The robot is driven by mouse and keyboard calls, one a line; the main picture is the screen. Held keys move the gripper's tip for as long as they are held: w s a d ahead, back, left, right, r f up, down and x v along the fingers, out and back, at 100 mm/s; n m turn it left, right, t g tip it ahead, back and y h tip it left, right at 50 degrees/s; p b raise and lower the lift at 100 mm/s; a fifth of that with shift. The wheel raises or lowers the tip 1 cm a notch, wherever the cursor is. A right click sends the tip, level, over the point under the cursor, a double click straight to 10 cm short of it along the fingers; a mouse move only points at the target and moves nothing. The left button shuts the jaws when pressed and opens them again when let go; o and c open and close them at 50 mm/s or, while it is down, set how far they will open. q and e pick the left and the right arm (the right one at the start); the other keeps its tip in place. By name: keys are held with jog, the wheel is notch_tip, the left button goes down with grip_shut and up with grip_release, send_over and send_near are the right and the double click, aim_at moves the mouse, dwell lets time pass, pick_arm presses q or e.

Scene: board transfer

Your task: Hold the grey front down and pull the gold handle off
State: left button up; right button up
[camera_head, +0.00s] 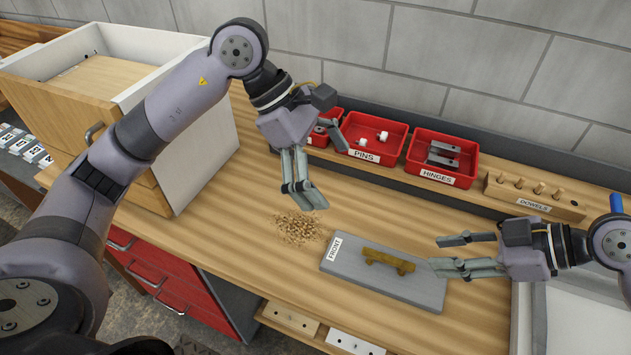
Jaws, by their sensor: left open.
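The grey front (350,281) lies flat on the wooden bench, with a white "FRONT" label at its left end. The gold handle (388,261) sits on the front's upper face, near its middle. My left gripper (330,172) is open and empty, above the bench up and left of the front, apart from it. My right gripper (438,254) is open, with its fingers spread and pointing left toward the handle. Its lower finger overlaps the right end of the front in the picture; I cannot tell whether it touches. No finger is around the handle.
A pile of wood shavings (297,229) lies left of the front. Red bins of pins (372,154) and hinges (440,180) and a dowel block (534,208) line the back. A cabinet with an open top drawer (185,160) stands at left.

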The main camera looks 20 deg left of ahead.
aim_at(393, 259)
pick_arm(q)
jog(key=d+f, duration=0.1)
jog(key=f, duration=0.5)
jog(key=d+f+y, duration=0.1)
jog(key=d+f, duration=0.1)
jog(key=f, duration=0.5)
jog(key=d+f+y, duration=0.1)
jog(key=f, duration=0.5)
jog(key=shift+s+d+f+g, duration=0.15)
jog(key=shift+s+d+g, duration=0.15)
jog(key=shift+c, duration=0.2)
jog(key=c, duration=1.4)
pick_arm(e)
jog(key=shift+c, duration=0.5)
jog(key=shift+a+f, duration=0.45)
jog(key=shift+f, duration=0.15)
jog(key=shift+x, duration=4.3)
jog(key=shift+c, duration=0.6)
